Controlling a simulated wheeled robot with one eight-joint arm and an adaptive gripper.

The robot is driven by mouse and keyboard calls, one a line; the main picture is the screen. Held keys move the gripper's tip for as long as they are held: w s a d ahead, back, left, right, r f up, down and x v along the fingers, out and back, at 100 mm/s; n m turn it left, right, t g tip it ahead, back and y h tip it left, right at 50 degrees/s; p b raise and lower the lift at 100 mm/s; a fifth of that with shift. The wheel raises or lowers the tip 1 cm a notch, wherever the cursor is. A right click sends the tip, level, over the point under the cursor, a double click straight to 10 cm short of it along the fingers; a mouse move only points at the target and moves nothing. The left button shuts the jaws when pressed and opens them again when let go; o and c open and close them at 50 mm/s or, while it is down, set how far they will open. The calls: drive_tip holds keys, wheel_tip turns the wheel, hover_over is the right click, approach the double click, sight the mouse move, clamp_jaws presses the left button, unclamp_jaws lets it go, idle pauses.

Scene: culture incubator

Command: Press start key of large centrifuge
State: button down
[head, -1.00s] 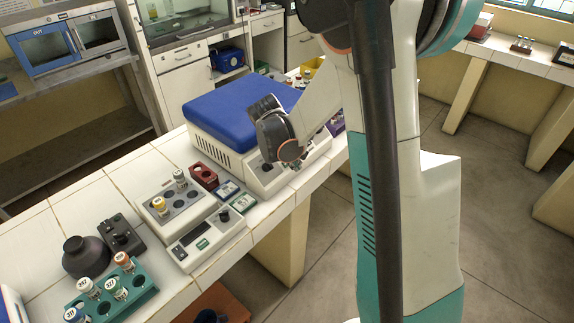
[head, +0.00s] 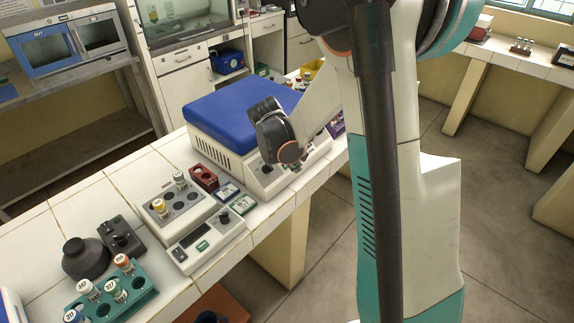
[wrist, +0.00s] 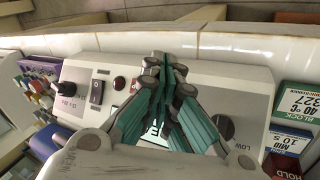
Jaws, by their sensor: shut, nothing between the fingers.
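The large centrifuge (head: 218,112) has a blue lid, which is closed, and a pale body on the bench. My gripper (wrist: 165,62) is shut and empty, its fingers over the middle of the front control panel (wrist: 240,84). The panel shows a black knob (wrist: 66,89), a black rocker switch (wrist: 97,92), a round red button (wrist: 119,84) and a dark knob (wrist: 223,126) by the word LOW. A green label or key with pale letters (wrist: 153,127) shows partly between the fingers; the fingers hide the rest. I cannot tell whether the fingertips touch the panel.
Left of the centrifuge stand a dark red block (head: 203,177), a block with vials (head: 172,203), a small grey device (head: 207,240) and a green tube rack (head: 134,297). Colour-capped tubes (wrist: 40,88) are at the wrist view's left. Floor is open right of the bench.

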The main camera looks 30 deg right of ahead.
drive_tip(key=shift+f, duration=0.1)
drive_tip(key=shift+w+a+f+b, duration=0.1)
drive_tip(key=shift+w+f+b, duration=0.1)
drive_tip(key=shift+w+b, duration=0.15)
